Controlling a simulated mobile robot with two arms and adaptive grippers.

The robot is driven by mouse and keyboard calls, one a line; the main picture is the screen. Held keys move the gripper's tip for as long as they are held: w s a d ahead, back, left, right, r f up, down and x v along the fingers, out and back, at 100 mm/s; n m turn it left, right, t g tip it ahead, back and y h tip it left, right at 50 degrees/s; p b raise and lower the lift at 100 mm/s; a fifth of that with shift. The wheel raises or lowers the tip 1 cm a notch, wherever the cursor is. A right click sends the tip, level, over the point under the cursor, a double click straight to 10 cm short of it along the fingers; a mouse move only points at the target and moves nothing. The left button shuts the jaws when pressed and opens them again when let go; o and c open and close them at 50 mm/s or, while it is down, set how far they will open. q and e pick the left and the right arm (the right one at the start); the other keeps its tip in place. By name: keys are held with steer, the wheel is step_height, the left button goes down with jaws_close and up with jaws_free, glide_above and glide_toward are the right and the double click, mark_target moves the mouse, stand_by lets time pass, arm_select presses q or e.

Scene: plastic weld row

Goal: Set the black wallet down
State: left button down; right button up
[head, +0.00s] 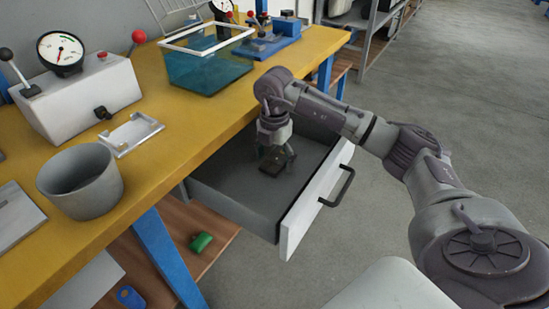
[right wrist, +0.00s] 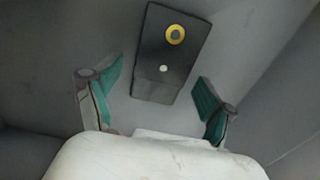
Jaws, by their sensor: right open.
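The black wallet (head: 277,160) lies in the open drawer (head: 240,194) under the yellow workbench. It is a dark rectangle with a yellow ring mark, and it also shows in the right wrist view (right wrist: 172,55). My right gripper (head: 274,146) reaches down into the drawer over the wallet. In the right wrist view its two green-padded fingers (right wrist: 160,100) are spread apart, with the wallet beyond and between them, not touching either finger. The fingers partly hide the wallet in the head view. My left gripper is not in view.
On the workbench (head: 190,130) stand a grey bucket (head: 82,185), a gauge box (head: 78,95) and a teal transparent bin (head: 205,65). The drawer's white front (head: 318,197) with its black handle stands out into the room. A green object (head: 201,242) lies on the lower shelf.

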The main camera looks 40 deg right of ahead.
mark_target(274, 161)
step_height(274, 161, up, 8)
steer(key=shift+r+p, duration=0.25)
steer(key=shift+p, duration=0.8)
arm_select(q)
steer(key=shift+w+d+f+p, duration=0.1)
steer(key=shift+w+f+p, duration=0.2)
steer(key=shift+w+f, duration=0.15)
arm_select(e)
step_height(274, 161, up, 4)
steer(key=shift+f, duration=0.1)
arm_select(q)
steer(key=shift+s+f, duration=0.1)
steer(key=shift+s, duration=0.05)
